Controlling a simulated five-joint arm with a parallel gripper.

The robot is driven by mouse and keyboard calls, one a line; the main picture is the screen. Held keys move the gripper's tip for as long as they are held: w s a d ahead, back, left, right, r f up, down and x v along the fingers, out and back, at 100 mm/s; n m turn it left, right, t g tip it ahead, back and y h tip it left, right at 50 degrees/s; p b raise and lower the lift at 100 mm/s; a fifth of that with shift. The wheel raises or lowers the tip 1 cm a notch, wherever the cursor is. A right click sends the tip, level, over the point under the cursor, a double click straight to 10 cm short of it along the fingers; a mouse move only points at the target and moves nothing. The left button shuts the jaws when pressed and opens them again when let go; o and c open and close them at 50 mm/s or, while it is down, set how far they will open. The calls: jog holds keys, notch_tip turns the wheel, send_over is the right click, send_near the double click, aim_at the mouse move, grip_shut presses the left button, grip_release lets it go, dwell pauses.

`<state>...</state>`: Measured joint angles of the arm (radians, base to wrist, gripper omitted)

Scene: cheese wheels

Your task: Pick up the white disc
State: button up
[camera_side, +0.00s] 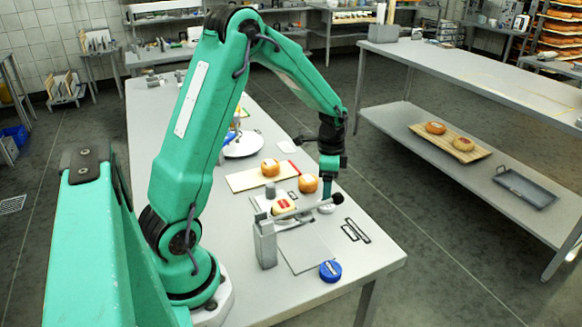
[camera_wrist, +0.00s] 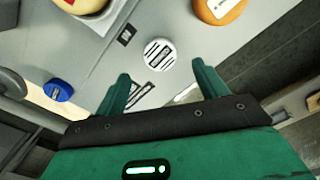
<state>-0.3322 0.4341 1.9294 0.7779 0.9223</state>
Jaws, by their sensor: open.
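The white disc (camera_wrist: 160,52) lies flat on the grey table, with black stripes of print on its top. In the wrist view it is just beyond my gripper's fingertips (camera_wrist: 161,76) and between their lines, not touched by either finger. My gripper (camera_side: 329,192) points down near the table's right edge in the side view. A white rim (camera_side: 327,209) that looks like the disc shows just under it, mostly hidden by the fingers. My gripper is open and empty.
An orange cheese wheel (camera_side: 307,184) stands close behind my gripper. A pale cheese with a red label (camera_side: 283,206) sits to the left, near a grey post with a bar (camera_side: 265,245). A blue disc (camera_side: 330,271) lies at the front. Black printed marks (camera_side: 355,231) lie to the right.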

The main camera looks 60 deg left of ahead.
jog(key=shift+f, duration=2.8)
jog(key=c, duration=1.1)
jog(key=shift+r, duration=0.1)
jog(key=shift+r, duration=4.95)
